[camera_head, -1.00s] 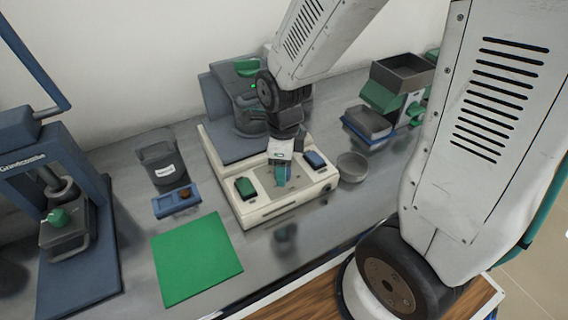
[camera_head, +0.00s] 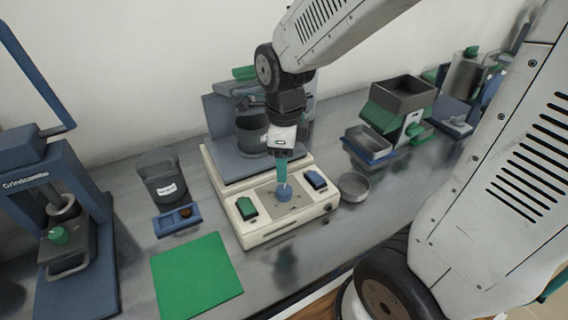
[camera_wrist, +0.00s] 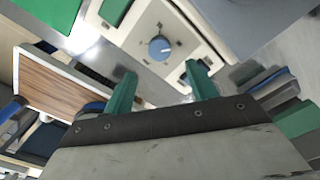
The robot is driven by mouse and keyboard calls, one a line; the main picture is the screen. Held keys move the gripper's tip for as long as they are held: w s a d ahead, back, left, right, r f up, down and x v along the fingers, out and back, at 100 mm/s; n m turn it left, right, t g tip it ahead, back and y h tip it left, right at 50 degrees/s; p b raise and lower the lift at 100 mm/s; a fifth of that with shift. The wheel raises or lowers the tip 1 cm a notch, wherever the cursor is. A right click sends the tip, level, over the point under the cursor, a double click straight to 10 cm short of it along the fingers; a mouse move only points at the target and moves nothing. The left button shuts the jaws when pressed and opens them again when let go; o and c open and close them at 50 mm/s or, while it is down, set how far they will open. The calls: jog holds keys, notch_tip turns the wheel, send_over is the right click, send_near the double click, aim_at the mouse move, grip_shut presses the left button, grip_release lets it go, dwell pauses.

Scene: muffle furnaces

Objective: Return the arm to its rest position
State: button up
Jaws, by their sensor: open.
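My gripper (camera_head: 281,176) hangs fingers down over the front panel of a cream machine (camera_head: 262,232) in the head view. Its green fingers are just above a round blue knob (camera_head: 285,195) on that panel; in this view they overlap closely. In the wrist view the two fingers (camera_wrist: 161,74) stand wide apart with nothing between them. The blue knob (camera_wrist: 159,47) with a white mark shows beyond them, clear of both. My arm reaches in from the upper right.
A green switch (camera_head: 246,208) and a blue switch (camera_head: 315,180) flank the knob. A grey bowl (camera_head: 353,186) stands right of the machine. A green mat (camera_head: 197,276), a dark labelled container (camera_head: 162,182) and a blue press (camera_head: 75,235) are left. A green-grey hopper machine (camera_head: 400,105) stands right.

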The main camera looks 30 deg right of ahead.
dwell(0.4)
jog(key=n, duration=0.3)
jog(key=shift+s, duration=0.35)
jog(key=s+d+r+n, duration=0.1)
jog(key=s+r+n, duration=0.4)
jog(key=n, duration=0.6)
jog(key=s+d+r+n+t, duration=0.1)
jog(key=s+r+n, duration=0.5)
jog(key=n, duration=0.5)
jog(key=shift+s+n, duration=0.3)
jog(key=shift+s, duration=0.95)
jog(key=shift+c, duration=0.3)
